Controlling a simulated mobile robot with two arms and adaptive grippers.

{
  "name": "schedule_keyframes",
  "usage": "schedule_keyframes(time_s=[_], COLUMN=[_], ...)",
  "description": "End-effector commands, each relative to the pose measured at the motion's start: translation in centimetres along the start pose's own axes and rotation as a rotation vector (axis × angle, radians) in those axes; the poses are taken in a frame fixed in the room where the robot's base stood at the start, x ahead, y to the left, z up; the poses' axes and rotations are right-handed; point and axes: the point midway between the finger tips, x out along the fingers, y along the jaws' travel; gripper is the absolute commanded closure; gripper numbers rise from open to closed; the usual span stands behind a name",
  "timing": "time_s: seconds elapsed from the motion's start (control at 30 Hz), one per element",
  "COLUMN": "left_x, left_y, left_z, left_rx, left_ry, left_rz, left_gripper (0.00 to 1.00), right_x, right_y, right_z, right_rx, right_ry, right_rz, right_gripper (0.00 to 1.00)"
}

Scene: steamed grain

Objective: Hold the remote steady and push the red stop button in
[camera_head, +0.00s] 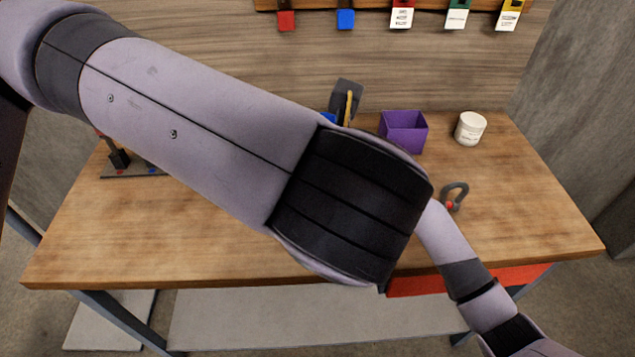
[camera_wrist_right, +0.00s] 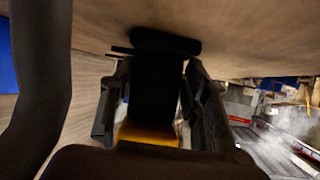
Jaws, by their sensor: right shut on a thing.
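In the right wrist view, my right gripper (camera_wrist_right: 157,100) is shut on a dark thing with a yellow-orange lower part, most likely the remote (camera_wrist_right: 150,136). Its face is in shadow, and I cannot make out the red stop button on it. My left gripper is not in view.
The wooden workbench (camera_head: 110,240) carries a purple bin (camera_head: 404,132), a white jar (camera_head: 470,128), a grey shackle with a red spot (camera_head: 461,188) and a dark stand (camera_head: 118,158) at left. Coloured tags (camera_head: 401,18) hang along the back wall. The bench's right side is mostly clear.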

Motion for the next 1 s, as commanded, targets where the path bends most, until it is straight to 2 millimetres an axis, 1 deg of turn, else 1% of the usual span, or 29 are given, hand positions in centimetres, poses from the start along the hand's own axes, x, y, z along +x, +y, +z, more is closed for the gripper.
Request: schedule_keyframes(time_s=[0.03,0.37,0.4,0.7,0.73,1.0], left_x=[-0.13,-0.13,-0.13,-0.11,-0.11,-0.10], left_y=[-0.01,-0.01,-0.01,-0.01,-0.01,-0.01], left_z=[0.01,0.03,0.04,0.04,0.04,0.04], left_rx=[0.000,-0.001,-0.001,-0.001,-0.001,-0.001], left_ry=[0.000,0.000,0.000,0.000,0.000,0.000], left_rz=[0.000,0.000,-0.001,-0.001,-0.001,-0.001], left_gripper=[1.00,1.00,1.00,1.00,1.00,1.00], right_x=[-0.07,-0.08,-0.08,-0.04,-0.04,-0.06], right_y=[0.08,0.08,0.08,0.04,0.03,0.03], right_z=[-0.26,-0.34,-0.34,-0.19,-0.18,-0.12], right_rx=[-0.002,-0.002,-0.002,-0.001,-0.001,-0.001], right_ry=[0.005,0.006,0.006,0.004,0.003,0.002], right_rz=[0.002,0.002,0.002,0.001,0.001,0.001], right_gripper=[0.73,0.73,0.55,0.35,0.34,0.34])
